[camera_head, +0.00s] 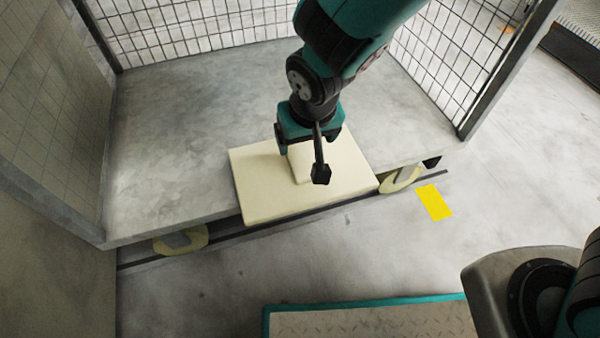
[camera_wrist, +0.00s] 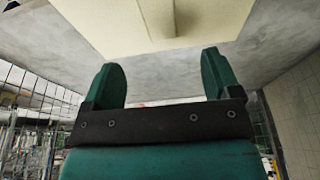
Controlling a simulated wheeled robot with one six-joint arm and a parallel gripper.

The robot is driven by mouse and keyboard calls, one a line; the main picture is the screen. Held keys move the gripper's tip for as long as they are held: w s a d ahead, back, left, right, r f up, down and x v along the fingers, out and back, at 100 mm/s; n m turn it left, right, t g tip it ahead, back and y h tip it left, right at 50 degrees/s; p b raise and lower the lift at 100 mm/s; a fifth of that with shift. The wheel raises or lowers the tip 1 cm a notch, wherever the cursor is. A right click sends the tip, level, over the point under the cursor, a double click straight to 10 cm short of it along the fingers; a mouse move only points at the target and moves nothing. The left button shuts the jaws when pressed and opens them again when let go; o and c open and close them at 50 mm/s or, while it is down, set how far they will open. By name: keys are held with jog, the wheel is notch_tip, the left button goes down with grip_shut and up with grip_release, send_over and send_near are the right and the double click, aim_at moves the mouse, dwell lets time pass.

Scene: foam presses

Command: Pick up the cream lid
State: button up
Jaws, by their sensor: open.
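The cream lid (camera_head: 258,186) is a flat square slab with a raised bar-like handle (camera_head: 300,163) in its middle. It lies at the front edge of the grey concrete platform. My gripper (camera_head: 309,148) is above the lid's handle, pointing down, with part of the handle hidden behind it. In the wrist view my gripper (camera_wrist: 162,75) has its two green fingers spread apart with nothing between them. The lid (camera_wrist: 100,22) is at the top of that view with its handle (camera_wrist: 158,18), beyond the fingertips. The fingers appear apart from the handle.
The platform (camera_head: 165,130) is bare left of the lid. Wire mesh panels (camera_head: 190,25) enclose its back and sides. A dark rail (camera_head: 220,238) and two pale rounded pieces (camera_head: 182,240) run along its front. A yellow floor mark (camera_head: 434,202) and a teal-edged plate (camera_head: 370,320) lie in front.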

jog(key=b, duration=0.2)
send_over(300, 161)
jog(key=s, duration=0.2)
jog(key=f, duration=0.5)
jog(key=shift+d+f, duration=0.25)
jog(key=shift+f, duration=0.1)
jog(key=b+x, duration=0.4)
jog(key=x, duration=0.1)
jog(key=shift+w+b, duration=0.2)
jog(key=shift+b, duration=0.1)
jog(key=c, duration=1)
